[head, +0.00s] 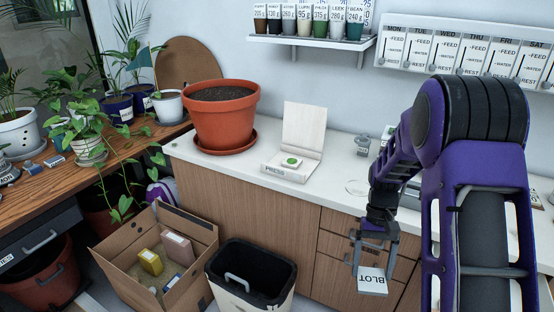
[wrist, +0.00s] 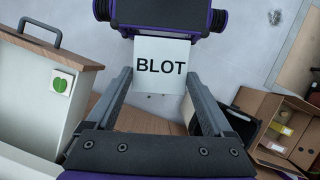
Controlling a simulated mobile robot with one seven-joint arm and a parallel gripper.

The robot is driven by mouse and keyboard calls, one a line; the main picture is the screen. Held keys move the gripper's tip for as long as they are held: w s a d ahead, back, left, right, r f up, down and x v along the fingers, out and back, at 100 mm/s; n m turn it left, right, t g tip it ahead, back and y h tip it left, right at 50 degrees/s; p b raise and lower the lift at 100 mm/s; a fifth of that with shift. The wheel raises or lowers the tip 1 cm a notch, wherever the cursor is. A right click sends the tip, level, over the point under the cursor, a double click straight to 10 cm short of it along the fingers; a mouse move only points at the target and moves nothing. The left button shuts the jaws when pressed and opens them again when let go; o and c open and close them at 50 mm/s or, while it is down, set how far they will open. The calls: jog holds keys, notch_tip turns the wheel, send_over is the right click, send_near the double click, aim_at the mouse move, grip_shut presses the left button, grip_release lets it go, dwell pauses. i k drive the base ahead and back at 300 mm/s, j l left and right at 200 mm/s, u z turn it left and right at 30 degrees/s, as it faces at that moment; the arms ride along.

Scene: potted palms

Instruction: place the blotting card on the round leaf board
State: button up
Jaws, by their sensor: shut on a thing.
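The blotting card (head: 373,281) is a white square marked BLOT. My gripper (head: 372,264) is shut on it and holds it in the air in front of the wooden cabinet. In the wrist view the card (wrist: 160,65) sits between the two finger ends. A round brown board (head: 180,62) leans on the wall behind the big terracotta pot, which covers part of it; I see no leaf on it. I cannot tell which is the round leaf board.
A white PRESS stand (head: 290,163) with a green leaf mark is on the counter (head: 232,173). The terracotta pot (head: 222,115) stands to its left. A cardboard box (head: 158,262) and a black-lined bin (head: 250,275) stand on the floor. My arm hides the right counter.

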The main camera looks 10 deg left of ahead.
aim_at(292, 161)
jog(key=i+j+u, duration=0.25)
jog(key=i+j, duration=0.15)
jog(key=i+j+u, duration=0.3)
jog(key=i+j, duration=0.1)
jog(key=j, duration=0.05)
